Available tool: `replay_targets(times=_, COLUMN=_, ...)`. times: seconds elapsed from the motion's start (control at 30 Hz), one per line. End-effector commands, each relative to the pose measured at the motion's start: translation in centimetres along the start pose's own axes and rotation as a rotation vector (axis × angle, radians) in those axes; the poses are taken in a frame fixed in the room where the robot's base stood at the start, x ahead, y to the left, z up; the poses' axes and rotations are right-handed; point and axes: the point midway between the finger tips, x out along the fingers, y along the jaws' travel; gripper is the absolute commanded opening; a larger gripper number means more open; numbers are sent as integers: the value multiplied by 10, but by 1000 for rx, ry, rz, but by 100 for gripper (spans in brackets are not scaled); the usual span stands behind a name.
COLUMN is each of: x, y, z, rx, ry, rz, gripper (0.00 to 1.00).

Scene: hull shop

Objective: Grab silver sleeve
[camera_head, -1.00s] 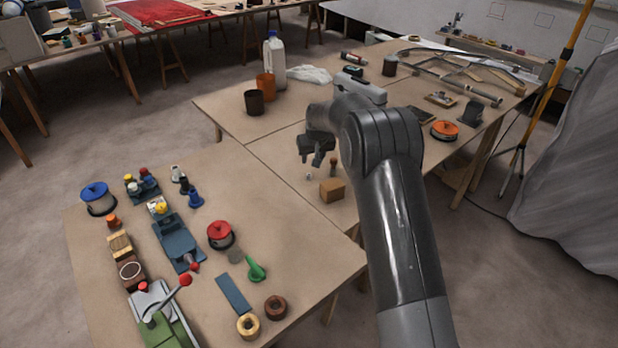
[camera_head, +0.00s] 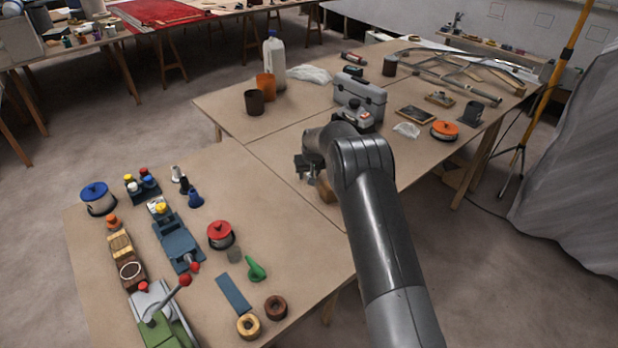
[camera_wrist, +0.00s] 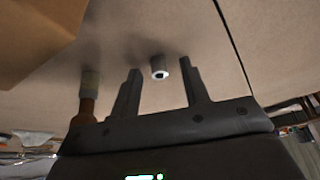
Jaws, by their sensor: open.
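The silver sleeve (camera_wrist: 158,68) is a small, short cylinder with a dark hole, standing on the tabletop in the wrist view. My gripper (camera_wrist: 160,70) is open, and the sleeve appears between its two fingers with space on both sides. I cannot tell how far the fingertips are from it in depth. In the head view my gripper (camera_head: 307,168) is low over the table, and the sleeve is hidden there.
A wooden block (camera_wrist: 35,35) is farther left. A grey toolbox (camera_head: 358,98) stands behind my arm. A seam (camera_wrist: 232,45) crosses the table at right.

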Motion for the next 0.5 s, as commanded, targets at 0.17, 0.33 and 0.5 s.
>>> replay_targets(times=0.17, x=0, y=0, z=0, rx=0, ry=0, rz=0, gripper=42)
replay_targets(times=0.33, x=0, y=0, z=0, rx=0, ry=0, rz=0, gripper=28)
replay_targets(times=0.5, x=0, y=0, z=0, rx=0, ry=0, rz=0, gripper=14)
